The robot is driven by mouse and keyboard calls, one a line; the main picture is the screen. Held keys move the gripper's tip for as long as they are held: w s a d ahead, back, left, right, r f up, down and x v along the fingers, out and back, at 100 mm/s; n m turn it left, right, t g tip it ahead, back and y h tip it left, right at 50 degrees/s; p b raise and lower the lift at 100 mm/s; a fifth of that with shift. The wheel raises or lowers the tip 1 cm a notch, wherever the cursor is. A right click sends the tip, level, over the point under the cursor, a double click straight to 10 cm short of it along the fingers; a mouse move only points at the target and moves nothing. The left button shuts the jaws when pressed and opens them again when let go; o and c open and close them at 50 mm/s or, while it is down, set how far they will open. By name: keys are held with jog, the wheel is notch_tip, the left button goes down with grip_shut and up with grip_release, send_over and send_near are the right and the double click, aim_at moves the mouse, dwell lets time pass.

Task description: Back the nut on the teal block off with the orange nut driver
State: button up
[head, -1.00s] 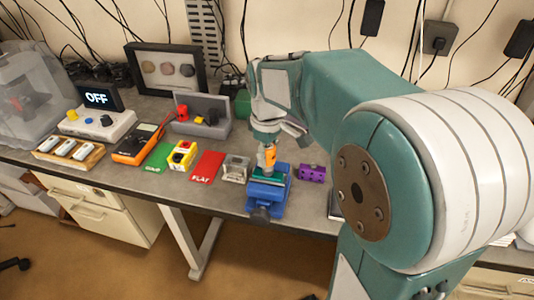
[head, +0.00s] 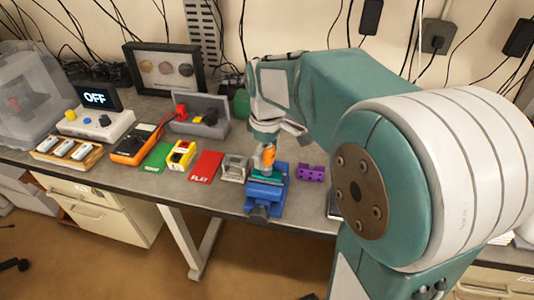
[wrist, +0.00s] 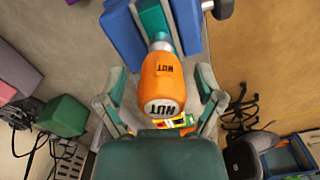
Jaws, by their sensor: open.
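The orange nut driver (head: 268,158) stands upright over the teal block (head: 279,175), which is clamped in the blue vise (head: 262,193). In the wrist view the orange handle (wrist: 162,82) carries a NUT label, and its silver socket end (wrist: 160,43) meets the teal block (wrist: 152,18) between the blue jaws (wrist: 187,25). The nut itself is hidden under the socket. My gripper (wrist: 160,98) is open, with one finger on each side of the handle and a visible gap to it. In the head view my gripper (head: 266,138) is at the top of the driver.
A purple block (head: 311,172) is right of the vise, and a grey fixture (head: 234,168) is left of it. The table's front edge is close to the vise.

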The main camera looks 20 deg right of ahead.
jog(key=m, duration=0.5)
jog(key=shift+m, duration=0.3)
jog(key=m, duration=0.6)
grip_shut()
jog(key=n, duration=1.2)
jog(key=shift+n, duration=0.3)
grip_release()
